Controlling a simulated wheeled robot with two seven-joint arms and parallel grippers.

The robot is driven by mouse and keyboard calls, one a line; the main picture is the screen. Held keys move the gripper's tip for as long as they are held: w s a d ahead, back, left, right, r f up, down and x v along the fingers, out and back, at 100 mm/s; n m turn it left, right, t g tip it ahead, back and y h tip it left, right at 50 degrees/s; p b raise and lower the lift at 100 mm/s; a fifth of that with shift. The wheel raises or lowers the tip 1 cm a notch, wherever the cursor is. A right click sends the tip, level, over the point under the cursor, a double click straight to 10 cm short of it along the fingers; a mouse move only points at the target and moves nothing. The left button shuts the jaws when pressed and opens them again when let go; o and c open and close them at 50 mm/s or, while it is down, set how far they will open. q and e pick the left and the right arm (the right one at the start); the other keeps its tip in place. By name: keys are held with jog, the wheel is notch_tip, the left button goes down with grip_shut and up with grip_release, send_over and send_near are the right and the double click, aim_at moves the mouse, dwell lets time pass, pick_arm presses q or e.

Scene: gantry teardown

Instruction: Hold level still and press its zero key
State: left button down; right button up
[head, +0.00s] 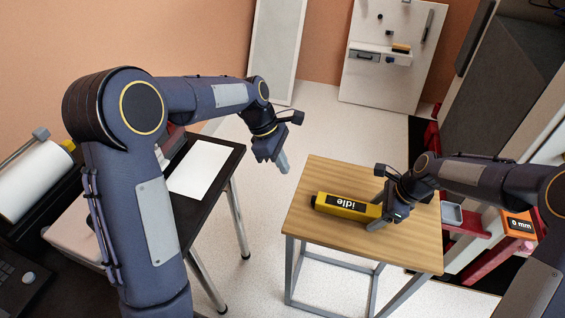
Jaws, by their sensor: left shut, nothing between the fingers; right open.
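The level (347,206) is a yellow bar with a dark display reading "idle", upside down in the picture. It lies on the small wooden table (325,173). My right gripper (376,222) is open at the level's right end, with its fingers close to the bar; I cannot tell if they touch it. The zero key cannot be made out at this size. My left gripper (283,166) is shut and empty, in the air to the left of the table and apart from the level.
A black table (226,160) with a white sheet (201,167) stands at the left. A red-and-grey machine with an orange "0 mm" display (520,225) stands at the right. A white pegboard (388,85) is at the back. The wooden table's front is clear.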

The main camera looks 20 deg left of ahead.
jog(key=s+d+r+n+t+p, duration=0.15)
jog(key=d+r, duration=0.25)
jog(key=r, duration=0.5)
jog(key=s+d+r+n+p, duration=0.1)
jog(key=s+d+r, duration=0.25)
jog(key=r, duration=0.55)
pick_arm(q)
jog(key=s+a+r+m+t+p, duration=0.3)
jog(key=s+r+m, duration=0.4)
jog(key=s+r, duration=0.55)
jog(key=s+r+m+t+p, duration=0.2)
jog(key=s+m, duration=0.7)
jog(key=s, duration=0.5)
jog(key=shift+s+r+t+p, duration=0.4)
jog(key=shift+r+p, duration=0.1)
jog(key=shift+p, duration=0.3)
pick_arm(e)
jog(key=s+d+r+n+t, duration=0.2)
jog(key=s+n, duration=0.5)
jog(key=s, duration=0.4)
jog(key=s+d+r+n+t, duration=0.2)
jog(key=s+r+n, duration=0.3)
jog(key=s, duration=0.6)
jog(key=shift+s+r+n+h, duration=0.2)
jog(key=shift+r+n+h, duration=0.1)
jog(key=shift+n, duration=0.65)
pick_arm(q)
jog(key=shift+a, duration=0.1)
pick_arm(e)
jog(key=shift+d, duration=0.1)
